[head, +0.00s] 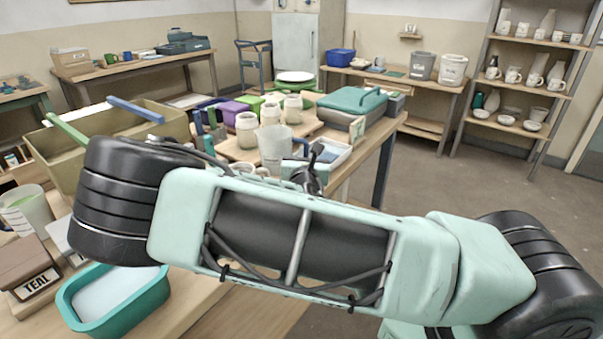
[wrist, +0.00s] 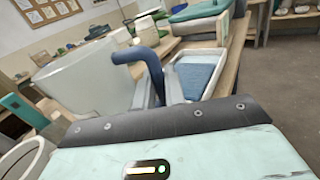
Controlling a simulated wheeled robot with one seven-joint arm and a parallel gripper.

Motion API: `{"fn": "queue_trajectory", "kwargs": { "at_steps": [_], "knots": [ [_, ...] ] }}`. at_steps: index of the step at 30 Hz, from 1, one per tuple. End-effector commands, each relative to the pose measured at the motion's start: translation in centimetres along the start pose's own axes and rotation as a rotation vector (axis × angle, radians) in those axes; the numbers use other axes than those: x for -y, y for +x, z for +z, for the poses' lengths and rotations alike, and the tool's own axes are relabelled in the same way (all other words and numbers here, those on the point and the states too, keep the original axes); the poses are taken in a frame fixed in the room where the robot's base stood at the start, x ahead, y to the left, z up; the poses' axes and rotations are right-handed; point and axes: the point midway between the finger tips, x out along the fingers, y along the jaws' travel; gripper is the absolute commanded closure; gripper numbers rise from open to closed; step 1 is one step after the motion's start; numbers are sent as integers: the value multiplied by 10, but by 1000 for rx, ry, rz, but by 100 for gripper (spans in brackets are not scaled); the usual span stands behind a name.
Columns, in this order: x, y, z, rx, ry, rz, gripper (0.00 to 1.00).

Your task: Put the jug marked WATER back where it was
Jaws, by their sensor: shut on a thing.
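A pale, translucent jug (head: 273,150) is in the middle of the head view, above my forearm. In the wrist view the jug (wrist: 88,75) is large at the left, with a blue curved handle (wrist: 148,62). No WATER mark is readable on it from here. My gripper (head: 308,172) is shut on the jug's handle; in the wrist view the grey fingers (wrist: 150,98) are at the handle's lower part. The jug looks roughly upright in the head view. My arm hides its base, so I cannot tell if it touches the table.
A white tray (head: 333,152) with a blue insert lies right of the jug. Several pale jars (head: 247,130) stand behind it, and a teal-lidded case (head: 352,102) is beyond. Open floor lies right.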

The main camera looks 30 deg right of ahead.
Motion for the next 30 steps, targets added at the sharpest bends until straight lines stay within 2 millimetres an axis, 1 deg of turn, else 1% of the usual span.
{"fn": "queue_trajectory", "kwargs": {
  "at_steps": [5,12,20,24,25,26,27,30],
  "knots": [
    [1,0,-12,1,1,0,100],
    [4,0,-41,0,1,-1,100],
    [3,0,-43,2,2,0,100],
    [4,0,-47,1,1,0,100],
    [4,0,-46,0,1,0,80],
    [4,0,-46,0,1,0,72],
    [4,0,-46,0,1,0,66],
    [4,0,-46,0,1,0,66]
  ]
}}
